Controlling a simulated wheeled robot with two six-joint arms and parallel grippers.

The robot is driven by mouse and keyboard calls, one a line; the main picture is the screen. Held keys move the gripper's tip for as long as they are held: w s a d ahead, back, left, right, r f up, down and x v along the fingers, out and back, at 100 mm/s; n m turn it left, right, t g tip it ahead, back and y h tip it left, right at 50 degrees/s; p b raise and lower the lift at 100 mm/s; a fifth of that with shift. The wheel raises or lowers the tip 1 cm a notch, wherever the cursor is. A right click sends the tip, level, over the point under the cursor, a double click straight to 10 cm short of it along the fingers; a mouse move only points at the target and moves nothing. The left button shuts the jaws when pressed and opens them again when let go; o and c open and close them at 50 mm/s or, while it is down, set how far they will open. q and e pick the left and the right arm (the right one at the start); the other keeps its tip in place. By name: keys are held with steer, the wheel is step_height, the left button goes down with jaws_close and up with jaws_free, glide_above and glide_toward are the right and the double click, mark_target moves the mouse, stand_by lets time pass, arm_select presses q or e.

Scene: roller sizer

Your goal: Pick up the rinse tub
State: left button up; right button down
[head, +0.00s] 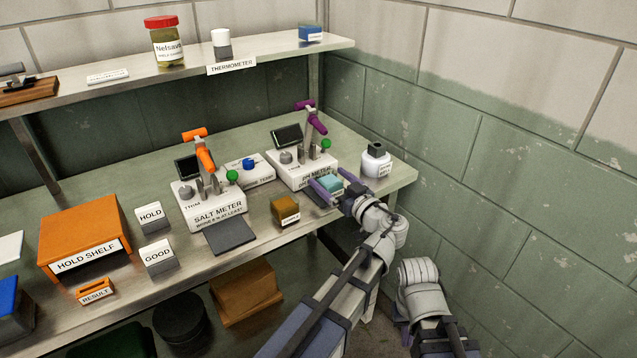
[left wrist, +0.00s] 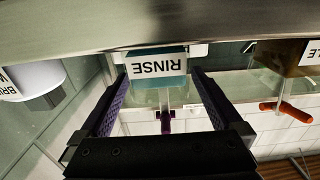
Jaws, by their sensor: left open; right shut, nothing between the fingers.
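The rinse tub is a small teal box (head: 331,183) with a white label. It stands on the bench in front of the right-hand meter in the head view. In the left wrist view the rinse tub (left wrist: 157,66) appears upside down with its RINSE label facing the camera. My left gripper (head: 330,187) is open at the tub, its purple fingers on either side. In the left wrist view, my left gripper (left wrist: 160,82) has its fingertips beside the tub, with gaps visible. Its fingers partly hide the tub in the head view.
A white brine bottle (head: 376,160) stands right of the tub, near the bench end. A brown sample block (head: 285,211) stands to the left. The pH meter (head: 302,168) is close behind, and the salt meter (head: 212,205) is farther left. A wall lies right.

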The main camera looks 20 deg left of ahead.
arm_select(q)
steer(key=shift+w+a, duration=0.3)
steer(key=shift+a, duration=0.1)
steer(key=shift+s+d, duration=0.1)
steer(key=shift+d, duration=0.15)
steer(key=shift+c, duration=0.5)
steer(key=shift+a, duration=0.15)
steer(key=c, duration=1.3)
arm_select(e)
steer(key=shift+w+a, duration=0.15)
steer(key=shift+a, duration=0.15)
arm_select(q)
steer(key=shift+r, duration=0.2)
arm_select(e)
steer(key=shift+r, duration=0.25)
